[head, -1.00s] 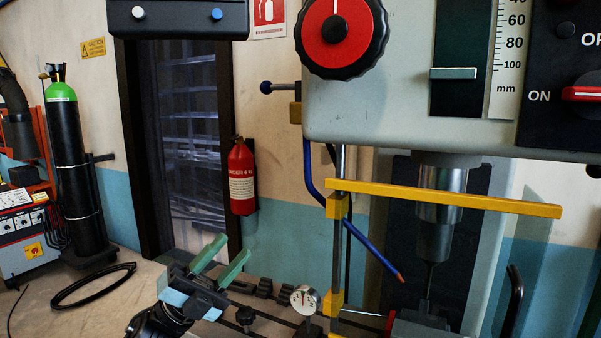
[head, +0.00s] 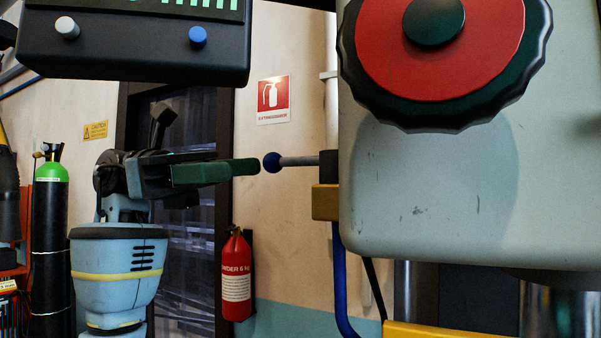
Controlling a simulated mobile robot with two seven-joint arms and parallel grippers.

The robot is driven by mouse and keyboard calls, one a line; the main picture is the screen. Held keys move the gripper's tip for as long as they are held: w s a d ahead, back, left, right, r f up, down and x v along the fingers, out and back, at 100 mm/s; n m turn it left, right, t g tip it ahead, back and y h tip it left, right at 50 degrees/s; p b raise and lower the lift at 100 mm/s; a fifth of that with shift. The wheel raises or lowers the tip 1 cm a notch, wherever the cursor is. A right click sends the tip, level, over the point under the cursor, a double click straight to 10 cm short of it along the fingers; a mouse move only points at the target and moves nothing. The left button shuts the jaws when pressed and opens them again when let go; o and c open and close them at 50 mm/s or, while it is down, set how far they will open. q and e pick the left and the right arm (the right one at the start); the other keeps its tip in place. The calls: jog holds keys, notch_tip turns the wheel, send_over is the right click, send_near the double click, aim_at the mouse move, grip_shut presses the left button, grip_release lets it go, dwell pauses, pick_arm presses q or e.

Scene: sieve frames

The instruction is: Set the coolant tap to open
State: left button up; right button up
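The coolant tap is a short grey lever (head: 300,161) with a dark blue ball knob (head: 271,162) at its left end. The lever lies about level, pointing left from a dark hub on a brass-coloured valve body (head: 325,201). A blue hose (head: 341,285) runs down from the valve. My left gripper (head: 246,168) is left of the knob at nearly its height, with its green fingers pointing right at it. My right gripper is not in view.
The machine's grey housing (head: 430,190) with a red and black dial (head: 440,45) fills the right. A dark display box (head: 135,45) hangs above the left gripper. A red extinguisher (head: 236,280) and a green-topped cylinder (head: 50,225) stand behind. A yellow bar (head: 440,330) is low.

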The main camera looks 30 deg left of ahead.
aim_at(264, 163)
pick_arm(q)
jog(key=d, duration=0.8)
jog(key=shift+r+p, duration=0.25)
jog(key=shift+p, duration=0.1)
grip_shut()
